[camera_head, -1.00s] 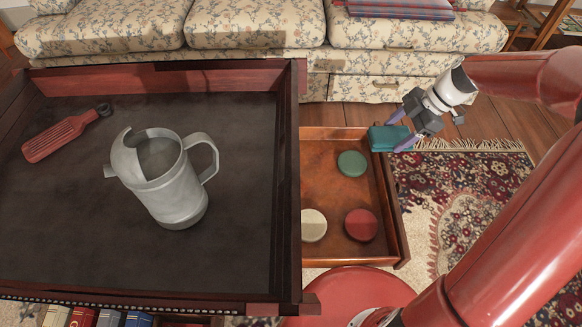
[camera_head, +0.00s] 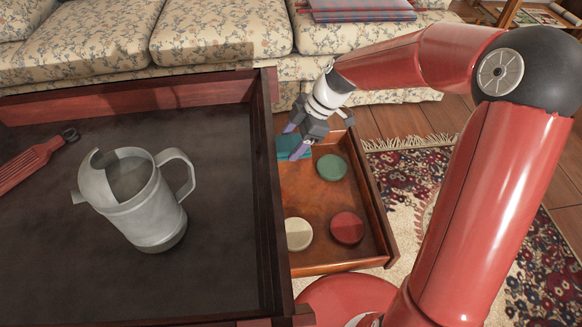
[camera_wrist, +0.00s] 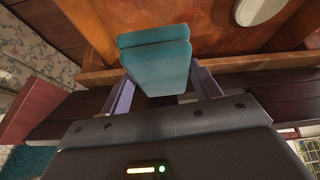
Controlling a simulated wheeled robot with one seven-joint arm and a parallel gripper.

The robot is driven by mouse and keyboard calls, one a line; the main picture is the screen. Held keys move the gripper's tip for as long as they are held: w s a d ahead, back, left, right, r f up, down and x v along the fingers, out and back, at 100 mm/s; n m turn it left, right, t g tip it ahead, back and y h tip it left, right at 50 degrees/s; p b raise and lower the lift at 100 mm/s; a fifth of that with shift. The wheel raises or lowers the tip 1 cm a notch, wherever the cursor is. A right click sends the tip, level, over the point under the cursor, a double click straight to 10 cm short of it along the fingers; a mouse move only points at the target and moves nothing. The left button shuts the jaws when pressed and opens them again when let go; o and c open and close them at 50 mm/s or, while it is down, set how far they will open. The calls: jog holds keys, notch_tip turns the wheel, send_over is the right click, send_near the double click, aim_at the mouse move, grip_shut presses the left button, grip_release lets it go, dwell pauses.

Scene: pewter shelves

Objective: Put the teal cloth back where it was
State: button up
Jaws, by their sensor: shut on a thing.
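The teal cloth (camera_head: 290,147) is a folded block between my gripper's (camera_head: 296,150) fingers, at the back left corner of the open drawer (camera_head: 376,222). My gripper is shut on it. In the wrist view the cloth (camera_wrist: 158,62) lies between the two purple fingers (camera_wrist: 160,95), with the drawer's brown floor behind it. I cannot tell whether the cloth touches the drawer floor. Part of it is hidden by my gripper.
The drawer holds a green disc (camera_head: 331,167), a red disc (camera_head: 346,228) and a cream disc (camera_head: 298,234). A dark tray-like top (camera_head: 70,270) with raised walls bears a grey pitcher (camera_head: 150,215) and a red paddle-like tool (camera_head: 28,166). A floral sofa (camera_head: 210,35) stands behind.

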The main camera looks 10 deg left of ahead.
notch_tip(320, 180, down, 8)
jog(key=shift+d+r+b, duration=0.1)
jog(key=shift+d+b, duration=0.05)
jog(key=shift+b, duration=0.45)
jog(key=shift+a+f+b, duration=0.2)
jog(key=shift+f, duration=0.6)
jog(key=shift+a+f+b, duration=0.2)
jog(key=shift+f, duration=0.55)
jog(key=shift+f, duration=0.1)
jog(key=o, duration=1)
